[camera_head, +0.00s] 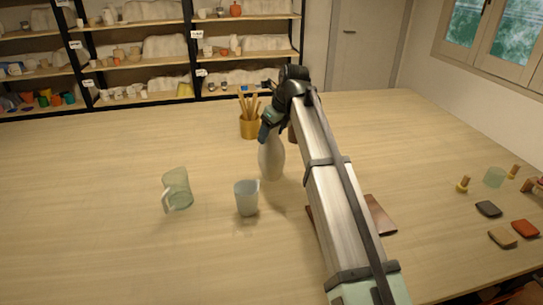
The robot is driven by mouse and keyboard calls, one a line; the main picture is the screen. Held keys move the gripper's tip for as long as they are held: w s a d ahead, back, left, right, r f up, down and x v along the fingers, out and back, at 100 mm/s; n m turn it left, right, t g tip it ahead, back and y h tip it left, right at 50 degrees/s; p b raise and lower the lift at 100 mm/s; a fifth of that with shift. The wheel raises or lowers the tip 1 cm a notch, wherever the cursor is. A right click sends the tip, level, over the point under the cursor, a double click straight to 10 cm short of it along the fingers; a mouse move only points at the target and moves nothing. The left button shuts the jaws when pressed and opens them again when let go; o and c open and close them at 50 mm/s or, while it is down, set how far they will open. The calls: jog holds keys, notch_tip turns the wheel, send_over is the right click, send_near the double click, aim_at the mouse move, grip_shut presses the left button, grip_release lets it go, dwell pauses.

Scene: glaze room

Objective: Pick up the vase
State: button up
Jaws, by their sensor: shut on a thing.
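The vase (271,161) is pale grey-beige with a rounded body and stands upright near the middle of the table; I cannot tell whether its base touches the tabletop. My gripper (268,133) is over the top of the vase and shut on its neck. The gripper hides the vase's mouth, and the fingertips are small and dark in this view. My arm reaches in from the lower right and covers the table just right of the vase.
A clear glass mug (177,189) is further left. A yellow pot of wooden tools (250,127) is behind the vase. A brown board (380,216) lies partly under my arm. The left of the table (80,210) is clear.

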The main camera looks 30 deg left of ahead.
grip_shut()
dwell(0.3)
